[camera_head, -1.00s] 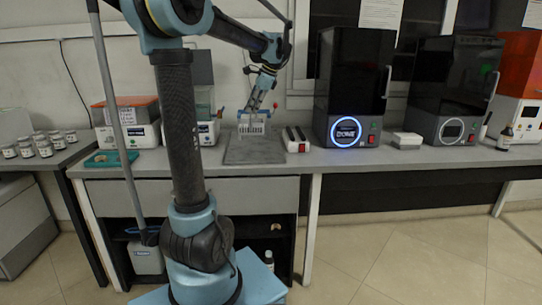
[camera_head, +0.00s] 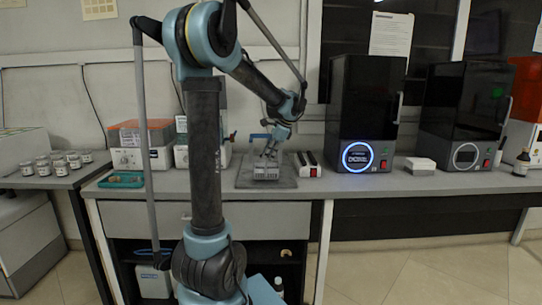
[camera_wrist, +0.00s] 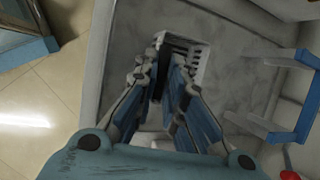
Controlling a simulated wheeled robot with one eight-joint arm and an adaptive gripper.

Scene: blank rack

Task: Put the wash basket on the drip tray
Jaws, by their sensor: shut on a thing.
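The wash basket (camera_head: 266,173) is a small pale slotted basket. It is over the front half of the flat grey tray (camera_head: 246,181), which I take for the drip tray, on the bench. My gripper (camera_head: 270,154) comes down from above and is shut on the basket. In the wrist view, my gripper (camera_wrist: 168,68) closes around the upper part of the basket (camera_wrist: 197,65), whose white perforated wall shows beyond the fingers. The fingers hide much of the basket. I cannot tell whether its underside touches the tray.
A blue-topped stand (camera_head: 259,136) is just behind the tray; its blue-ended arms (camera_wrist: 270,128) show at right in the wrist view. A small device with dark slots (camera_head: 308,165) is close right of the tray. A teal tray (camera_head: 122,180) and several jars (camera_head: 60,163) are left.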

